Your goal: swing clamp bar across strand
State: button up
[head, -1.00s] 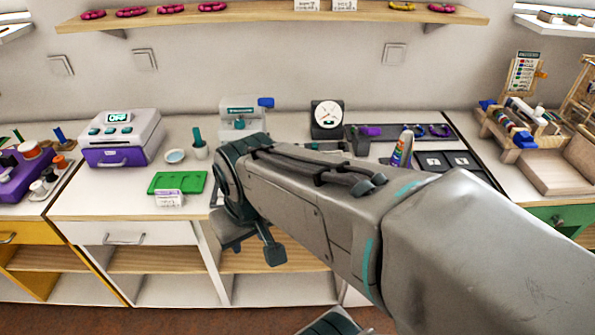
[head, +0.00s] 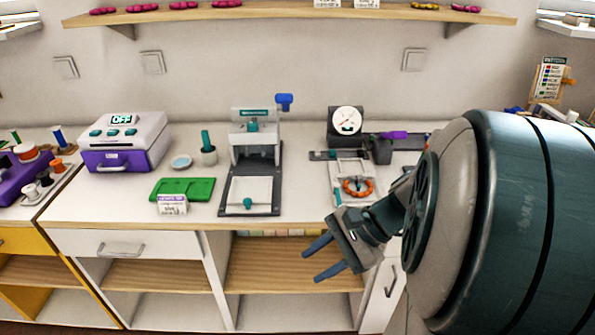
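A strand of orange beads (head: 358,187) lies in a loop on a pale fixture plate (head: 348,168) at the counter's right, below a dial gauge (head: 345,120). A dark bar with a purple handle (head: 393,135) and a dark block (head: 381,151) stand behind the strand; I cannot tell for certain which part is the clamp bar. My gripper (head: 311,266) is low in front of the counter edge, left of and below the strand. Its two blue-grey fingers are apart with nothing between them. My arm hides the counter to the right of the strand.
A press (head: 250,190) with a blue lever knob stands left of the strand. Open shelves (head: 280,268) lie below the counter edge.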

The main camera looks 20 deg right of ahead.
jog(key=w+d+f+m+t+b, duration=0.2)
jog(key=d+f+m+t+b, duration=0.15)
jog(key=d+m+t, duration=0.45)
jog(key=w+d+f+m+t+b, duration=0.25)
jog(key=d+m+t+b, duration=0.3)
jog(key=d+m, duration=0.4)
jog(key=n, duration=0.2)
send_near(339, 197)
jog(key=shift+t, duration=0.25)
jog(key=w+a, duration=0.1)
jog(key=a, duration=0.1)
jog(key=a+r, duration=0.1)
jog(key=a, duration=0.1)
jog(key=w+a+r, duration=0.1)
jog(key=a, duration=0.2)
jog(key=shift+w+b, duration=0.35)
jog(key=shift+w, duration=0.05)
grip_shut()
